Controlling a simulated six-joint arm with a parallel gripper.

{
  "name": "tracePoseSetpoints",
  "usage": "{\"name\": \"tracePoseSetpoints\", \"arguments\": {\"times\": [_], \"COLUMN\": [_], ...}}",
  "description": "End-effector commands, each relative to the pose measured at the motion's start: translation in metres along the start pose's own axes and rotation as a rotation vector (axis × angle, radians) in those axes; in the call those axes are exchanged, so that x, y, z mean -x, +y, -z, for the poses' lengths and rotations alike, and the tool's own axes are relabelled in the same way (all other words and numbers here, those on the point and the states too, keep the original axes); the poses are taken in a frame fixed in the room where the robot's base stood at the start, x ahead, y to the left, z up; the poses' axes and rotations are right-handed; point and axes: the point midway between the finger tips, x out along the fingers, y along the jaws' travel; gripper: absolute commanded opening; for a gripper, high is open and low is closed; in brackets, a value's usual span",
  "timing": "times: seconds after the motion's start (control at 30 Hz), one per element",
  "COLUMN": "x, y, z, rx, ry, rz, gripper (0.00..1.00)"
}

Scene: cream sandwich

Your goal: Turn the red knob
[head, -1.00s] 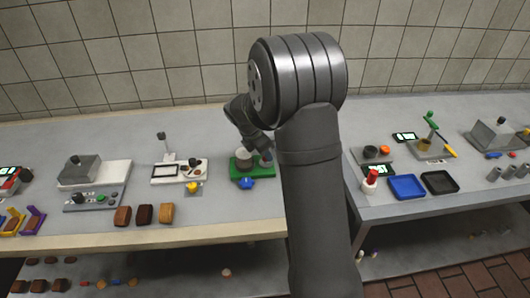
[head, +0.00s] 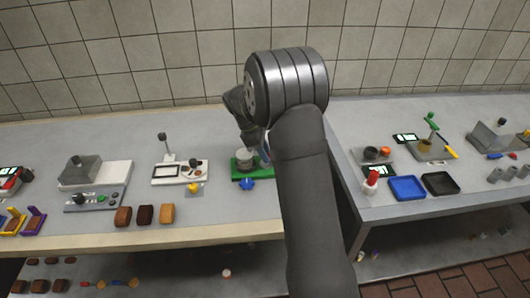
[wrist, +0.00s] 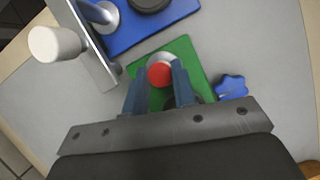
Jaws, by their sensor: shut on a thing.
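The red knob (wrist: 159,74) is a round red cap with a silver collar, set on a green board (wrist: 192,52) in the wrist view. My gripper (wrist: 159,82) has one finger on each side of the knob and is shut on it. A blue star-shaped handle (wrist: 231,87) sits at the board's right edge. In the head view the green board (head: 239,174) lies on the left counter, with the blue handle (head: 246,184) at its front. There my gripper (head: 252,150) is over the board, and the knob's red cap cannot be made out.
In the wrist view a blue board (wrist: 175,12) and a grey bar with a white handle (wrist: 56,44) are close by. In the head view a white panel (head: 181,173) stands left of the green board. A gap separates the two counters.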

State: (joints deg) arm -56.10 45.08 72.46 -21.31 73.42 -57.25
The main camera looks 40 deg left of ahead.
Motion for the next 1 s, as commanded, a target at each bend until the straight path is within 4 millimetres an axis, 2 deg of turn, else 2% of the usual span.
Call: {"name": "tracePoseSetpoints", "arguments": {"times": [0.53, 0.57, 0.67, 1.0], "x": [0.0004, 0.0005, 0.0004, 0.0035], "y": [0.0002, 0.0002, 0.0002, 0.0003], "z": [0.0007, 0.0007, 0.0006, 0.0003], "rx": [-0.022, -0.021, -0.021, -0.021], "ry": [0.002, 0.002, 0.002, 0.001], "rz": [0.008, 0.008, 0.008, 0.008], "gripper": [0.02, 0.28, 0.46, 0.46]}}
